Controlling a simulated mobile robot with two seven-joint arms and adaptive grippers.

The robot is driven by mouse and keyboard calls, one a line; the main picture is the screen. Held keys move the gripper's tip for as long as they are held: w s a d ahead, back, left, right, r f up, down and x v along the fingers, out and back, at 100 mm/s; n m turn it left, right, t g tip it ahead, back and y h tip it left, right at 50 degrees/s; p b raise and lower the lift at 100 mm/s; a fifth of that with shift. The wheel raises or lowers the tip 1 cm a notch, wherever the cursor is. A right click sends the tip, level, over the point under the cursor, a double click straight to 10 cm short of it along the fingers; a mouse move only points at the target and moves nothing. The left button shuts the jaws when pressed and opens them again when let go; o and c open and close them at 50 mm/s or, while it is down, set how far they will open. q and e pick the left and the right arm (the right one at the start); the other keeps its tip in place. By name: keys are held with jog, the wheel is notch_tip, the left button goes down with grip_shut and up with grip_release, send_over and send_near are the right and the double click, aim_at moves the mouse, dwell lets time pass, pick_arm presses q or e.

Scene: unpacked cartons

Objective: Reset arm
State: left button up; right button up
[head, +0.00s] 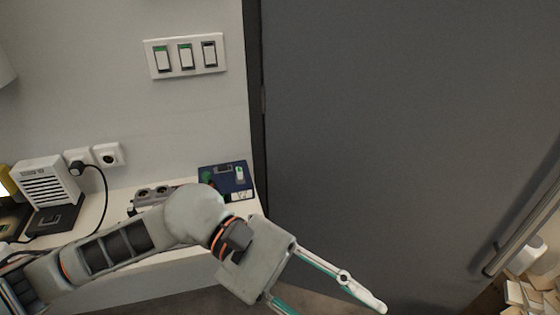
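My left arm reaches in from the left, across the front of a white desk. My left gripper (325,300) is in the lower middle of the head view, in front of the grey door and past the desk's right end. One light, teal-edged finger shows in full. The other finger is cut off by the bottom edge. The two fingers stand apart with nothing seen between them. My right gripper is not in view.
The white desk (112,212) holds a white slatted box (46,185), a dark blue panel (225,177) and a grey device partly behind my arm. Switches (186,56) are on the wall. A grey door (400,130) has a bar handle (520,235).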

pick_arm(q)
jog(key=w+r+n+t+h, duration=0.6)
jog(key=w+n+h, duration=0.35)
jog(key=n, duration=0.65)
jog(key=w+a+f+n+t+y, duration=0.3)
jog(key=w+a+f+n+t, duration=0.25)
jog(key=n+t, duration=0.5)
jog(key=w+a+f+n+t+y, duration=0.4)
jog(key=w+n+t, duration=0.3)
jog(key=n, duration=0.7)
jog(key=a+f+n+y, duration=0.5)
jog(key=f+n, duration=0.2)
jog(key=f, duration=0.3)
jog(key=a+f+n+y, duration=0.45)
jog(key=f+n, duration=0.25)
jog(key=f, duration=0.4)
jog(key=s+a+f+n+g+y, duration=0.2)
jog(key=s+a+f+n, duration=0.2)
jog(key=f, duration=0.4)
jog(key=s+a+f+n+g+y, duration=0.1)
jog(key=s+a+f+n+g, duration=0.2)
jog(key=s+f, duration=0.6)
jog(key=a+n, duration=0.1)
jog(key=a, duration=0.1)
jog(key=shift+s+a+f+y, duration=0.2)
jog(key=shift+s+a+y, duration=0.1)
jog(key=shift+a+y, duration=0.1)
